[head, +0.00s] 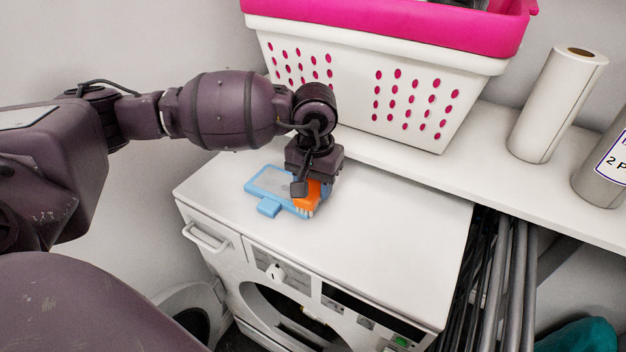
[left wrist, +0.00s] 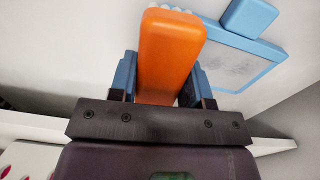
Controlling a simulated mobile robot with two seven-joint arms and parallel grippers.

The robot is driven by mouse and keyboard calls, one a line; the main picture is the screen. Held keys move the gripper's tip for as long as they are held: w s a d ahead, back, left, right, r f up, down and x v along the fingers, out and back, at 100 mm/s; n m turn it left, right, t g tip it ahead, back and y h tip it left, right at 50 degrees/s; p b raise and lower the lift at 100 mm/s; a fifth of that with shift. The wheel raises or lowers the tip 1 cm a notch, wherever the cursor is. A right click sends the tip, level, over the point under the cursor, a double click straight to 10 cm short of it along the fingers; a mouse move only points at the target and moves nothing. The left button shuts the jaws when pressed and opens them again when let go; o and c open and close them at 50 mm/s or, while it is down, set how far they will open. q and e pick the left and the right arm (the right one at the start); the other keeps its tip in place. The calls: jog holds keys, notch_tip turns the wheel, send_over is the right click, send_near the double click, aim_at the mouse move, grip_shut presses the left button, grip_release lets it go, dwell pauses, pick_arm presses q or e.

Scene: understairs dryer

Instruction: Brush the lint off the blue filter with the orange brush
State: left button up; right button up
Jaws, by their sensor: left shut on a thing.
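The blue filter (head: 270,179) lies flat on top of the white dryer (head: 370,235), near its back left part. Its blue tab points toward the dryer's front, and a grey lint patch covers its panel. The filter also shows in the left wrist view (left wrist: 262,56), at the upper right. My left gripper (head: 304,189) is shut on the orange brush (head: 308,196), over the filter's right end. In the left wrist view the brush (left wrist: 168,55) sits between the blue finger pads, with white bristles at its far end. I cannot tell whether the bristles touch the filter. My right gripper is not in view.
A white and pink laundry basket (head: 370,80) stands on the shelf (head: 480,150) behind the dryer. A paper roll (head: 556,105) and a grey canister (head: 606,170) stand to its right. Grey poles (head: 495,265) lean beside the dryer. The dryer top's right part is clear.

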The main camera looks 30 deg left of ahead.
pick_arm(q)
jog(key=shift+s+a+f, duration=0.1)
jog(key=shift+a+f, duration=0.05)
jog(key=shift+a, duration=1.4)
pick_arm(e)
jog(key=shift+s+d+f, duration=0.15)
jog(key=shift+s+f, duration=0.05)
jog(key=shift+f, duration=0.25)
pick_arm(q)
jog(key=shift+a, duration=0.1)
